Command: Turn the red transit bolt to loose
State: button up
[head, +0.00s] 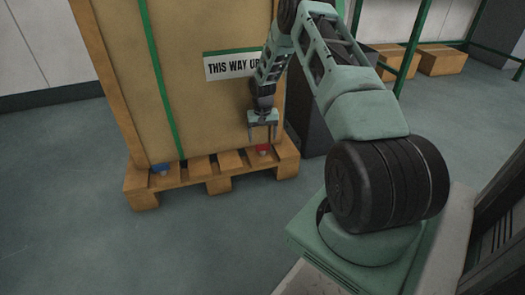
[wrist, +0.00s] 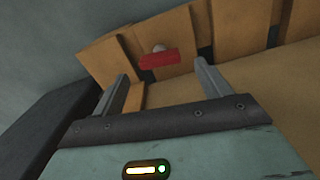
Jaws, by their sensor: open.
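The red transit bolt (head: 263,149) sits on the right part of the wooden pallet's front edge in the head view. In the wrist view the bolt shows as a red bar (wrist: 159,59) with a round grey head (wrist: 159,48) behind it. My gripper (head: 263,139) is just above the bolt in the head view, pointing down. In the wrist view its two fingers (wrist: 162,75) are spread apart, with the red bar beyond the tips and roughly between them. Nothing is held. Whether a finger touches the bolt cannot be told.
A large crate (head: 215,120) with a green strap and a "THIS WAY UP" label stands on the pallet (head: 141,180). A blue bolt (head: 160,168) sits at the pallet's left. A dark box (head: 311,125) stands right of the crate. Floor in front is clear.

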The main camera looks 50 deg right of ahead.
aim_at(263, 145)
jog(key=shift+f+b, duration=0.95)
jog(key=shift+f, duration=1.45)
jog(key=c, duration=1)
jog(key=shift+r+n+p, duration=0.25)
jog(key=shift+n+p, duration=0.25)
jog(key=shift+p, duration=0.5)
jog(key=shift+f+n, duration=0.2)
jog(key=shift+n, duration=0.1)
jog(key=o, duration=1)
